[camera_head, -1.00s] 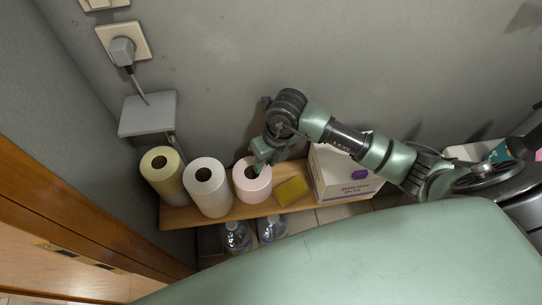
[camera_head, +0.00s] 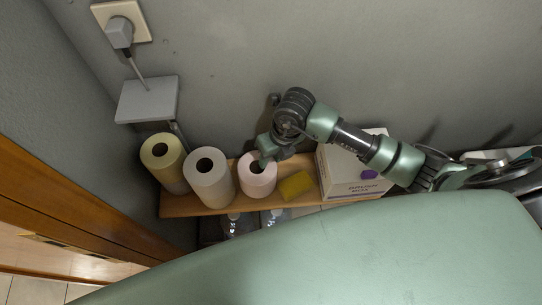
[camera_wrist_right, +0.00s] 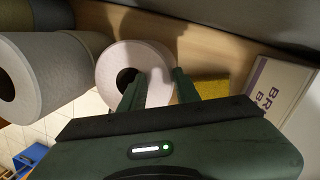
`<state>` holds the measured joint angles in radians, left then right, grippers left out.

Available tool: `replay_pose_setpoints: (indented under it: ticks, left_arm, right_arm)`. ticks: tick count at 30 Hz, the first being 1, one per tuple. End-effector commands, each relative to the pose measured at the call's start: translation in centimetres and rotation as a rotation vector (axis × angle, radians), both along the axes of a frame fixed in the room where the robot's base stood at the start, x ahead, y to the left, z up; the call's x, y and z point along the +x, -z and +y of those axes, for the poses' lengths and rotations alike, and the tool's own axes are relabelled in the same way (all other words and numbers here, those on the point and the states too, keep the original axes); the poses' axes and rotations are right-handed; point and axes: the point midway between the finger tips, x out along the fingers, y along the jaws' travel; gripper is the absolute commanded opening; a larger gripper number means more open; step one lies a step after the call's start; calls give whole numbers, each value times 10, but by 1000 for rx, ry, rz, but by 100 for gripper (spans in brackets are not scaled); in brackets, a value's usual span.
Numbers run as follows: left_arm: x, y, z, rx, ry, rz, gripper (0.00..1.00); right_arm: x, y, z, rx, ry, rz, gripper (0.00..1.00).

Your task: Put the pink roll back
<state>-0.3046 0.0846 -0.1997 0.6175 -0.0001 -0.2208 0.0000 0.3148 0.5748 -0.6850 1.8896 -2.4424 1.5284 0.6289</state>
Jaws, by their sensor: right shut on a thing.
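The pink roll (camera_head: 257,182) stands upright on the wooden shelf (camera_head: 183,211), between a taller white roll (camera_head: 210,187) and a yellow sponge (camera_head: 296,185). My right gripper (camera_head: 263,158) is at the roll's top. In the right wrist view, the pink roll (camera_wrist_right: 152,61) has one finger of the right gripper (camera_wrist_right: 156,82) in its core and the other outside, so the gripper is shut on the roll's wall. The roll's underside is hidden. My left gripper is not in view.
A yellow roll (camera_head: 165,168) stands at the shelf's left end. A white box (camera_head: 350,178) stands right of the sponge, under my right arm. Clear bottles (camera_head: 236,222) show partly below the shelf. A grey wall is close behind.

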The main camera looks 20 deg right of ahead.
Motion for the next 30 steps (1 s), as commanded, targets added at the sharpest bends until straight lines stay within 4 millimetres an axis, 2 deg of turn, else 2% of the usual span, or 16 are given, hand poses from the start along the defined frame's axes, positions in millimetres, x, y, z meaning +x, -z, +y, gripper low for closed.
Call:
replay_pose_setpoints:
  ticks: [1,3,14,17,20,30]
  left_arm:
    - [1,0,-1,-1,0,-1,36]
    - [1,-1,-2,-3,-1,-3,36]
    - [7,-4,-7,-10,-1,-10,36]
    - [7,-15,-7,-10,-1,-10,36]
    - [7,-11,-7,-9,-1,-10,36]
    - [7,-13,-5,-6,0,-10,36]
  right_arm:
    - [0,-1,0,0,0,0,37]
    - [0,-1,0,0,0,-1,54]
    - [0,-5,0,0,0,-1,54]
    - [0,-18,0,0,0,-2,54]
    - [0,-32,-4,0,0,-6,54]
    - [-10,-104,-17,-2,-1,-5,54]
